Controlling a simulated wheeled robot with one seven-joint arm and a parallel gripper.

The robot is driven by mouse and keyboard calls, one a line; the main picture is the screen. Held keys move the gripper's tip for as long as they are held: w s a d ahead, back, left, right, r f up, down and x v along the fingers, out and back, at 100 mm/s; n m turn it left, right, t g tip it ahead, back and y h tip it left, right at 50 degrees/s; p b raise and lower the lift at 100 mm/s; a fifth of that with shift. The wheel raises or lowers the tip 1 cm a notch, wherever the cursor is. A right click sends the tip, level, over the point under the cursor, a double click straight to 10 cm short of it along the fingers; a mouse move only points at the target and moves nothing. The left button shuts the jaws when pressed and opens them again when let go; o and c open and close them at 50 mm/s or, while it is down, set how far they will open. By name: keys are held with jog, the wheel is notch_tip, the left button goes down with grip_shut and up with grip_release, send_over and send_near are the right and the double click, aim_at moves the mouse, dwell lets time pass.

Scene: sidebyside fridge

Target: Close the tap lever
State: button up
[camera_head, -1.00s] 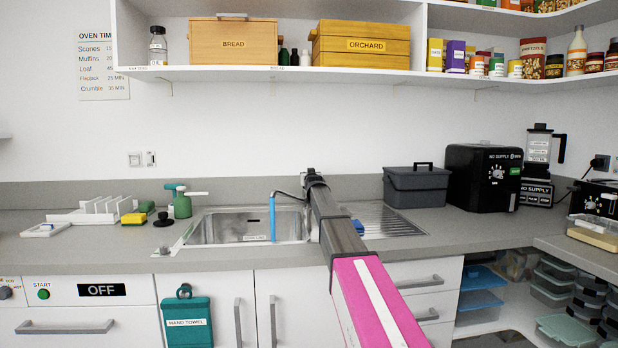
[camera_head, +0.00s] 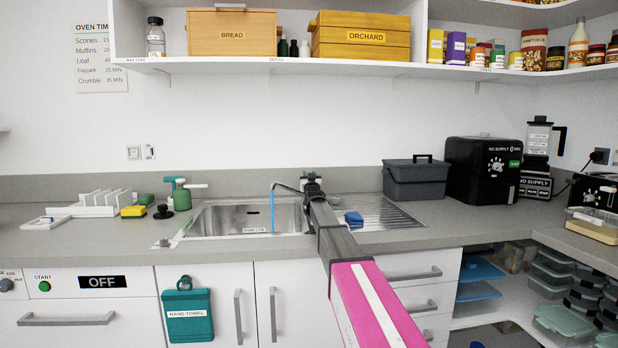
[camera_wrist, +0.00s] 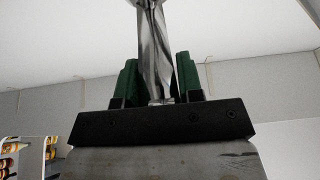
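The tap's thin spout (camera_head: 287,187) reaches left over the steel sink (camera_head: 216,220), with a blue stream of water (camera_head: 272,208) falling from it. My gripper (camera_head: 312,182) is at the tap's base behind the sink. My arm hides most of the tap body, and the lever cannot be made out in the head view. In the wrist view, the two green fingers of my gripper (camera_wrist: 156,78) stand apart, on either side of a shiny metal part of the tap (camera_wrist: 153,45). Whether they press on it cannot be told.
A blue cloth or sponge (camera_head: 353,218) lies on the drainer right of my arm. A grey lidded box (camera_head: 416,182) and a black appliance (camera_head: 483,172) stand further right. A green spray bottle (camera_head: 181,196) stands left of the sink. A shelf (camera_head: 260,68) hangs above.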

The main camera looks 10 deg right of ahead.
jog(key=o, duration=0.3)
jog(key=shift+o, duration=0.2)
jog(key=shift+s+f, duration=0.25)
jog(key=shift+s, duration=0.4)
jog(key=s, duration=1.1)
jog(key=shift+s, duration=0.4)
